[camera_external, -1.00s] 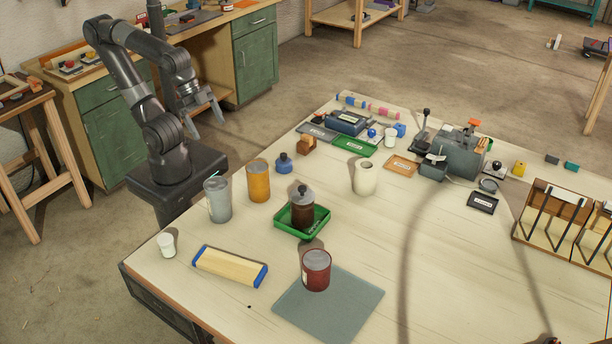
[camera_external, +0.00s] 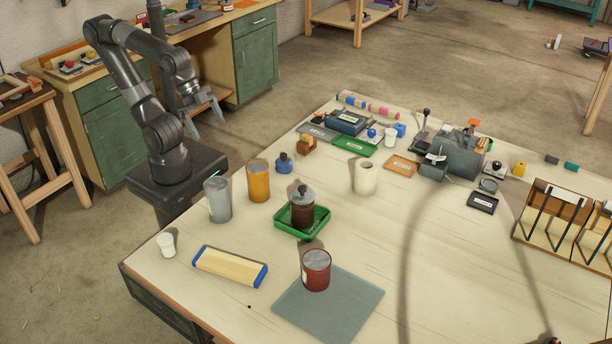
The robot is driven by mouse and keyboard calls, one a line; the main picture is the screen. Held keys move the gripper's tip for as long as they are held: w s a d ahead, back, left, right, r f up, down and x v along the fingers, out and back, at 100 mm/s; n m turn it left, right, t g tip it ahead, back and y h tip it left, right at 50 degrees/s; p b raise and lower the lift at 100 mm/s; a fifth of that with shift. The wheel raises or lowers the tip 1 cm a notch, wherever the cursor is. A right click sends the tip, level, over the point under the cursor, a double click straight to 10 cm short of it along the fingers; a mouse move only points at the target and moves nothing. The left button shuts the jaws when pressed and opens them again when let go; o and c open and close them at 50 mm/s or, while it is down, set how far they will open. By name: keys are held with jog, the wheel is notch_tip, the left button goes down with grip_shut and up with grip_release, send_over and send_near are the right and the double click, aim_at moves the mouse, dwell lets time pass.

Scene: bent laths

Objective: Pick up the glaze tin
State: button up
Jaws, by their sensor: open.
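Several tins stand on the pale worktable, and I cannot tell from their labels which is the glaze tin. A dark red tin (camera_external: 316,271) with a grey lid stands upright on a grey-green mat (camera_external: 345,312) at the near side. An orange tin (camera_external: 258,182) and a grey tin (camera_external: 217,200) stand upright towards the left edge. A brown jar (camera_external: 302,210) with a grey top stands in a green tray (camera_external: 281,221). My gripper (camera_external: 206,121) is open and empty, raised beyond the table's left edge, apart from all of these.
A cream vase (camera_external: 365,178) and a blue bottle (camera_external: 284,163) stand farther back. Machines, trays and a wooden rack (camera_external: 565,220) fill the far and right sides. The right middle is clear.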

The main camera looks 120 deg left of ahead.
jog(key=shift+o, duration=0.2)
jog(key=n+g, duration=0.1)
jog(key=n, duration=0.1)
send_near(254, 166)
jog(key=shift+w+d+f+y, duration=0.2)
jog(key=shift+w+f, duration=0.15)
jog(key=shift+f, duration=0.15)
jog(key=shift+w+d+f+y, duration=0.2)
jog(key=shift+w+f, duration=0.1)
jog(key=shift+f, duration=0.15)
jog(key=shift+w+a+f, duration=0.1)
jog(key=shift+w+f, duration=0.1)
jog(key=x, duration=0.5)
jog(key=shift+w+a+f, duration=0.1)
jog(key=shift+f, duration=0.15)
jog(key=x, duration=0.3)
jog(key=shift+f, duration=0.5)
jog(key=shift+w+f, duration=0.15)
jog(key=shift+f, duration=0.5)
jog(key=shift+c, duration=0.4)
jog(key=c, duration=1.2)
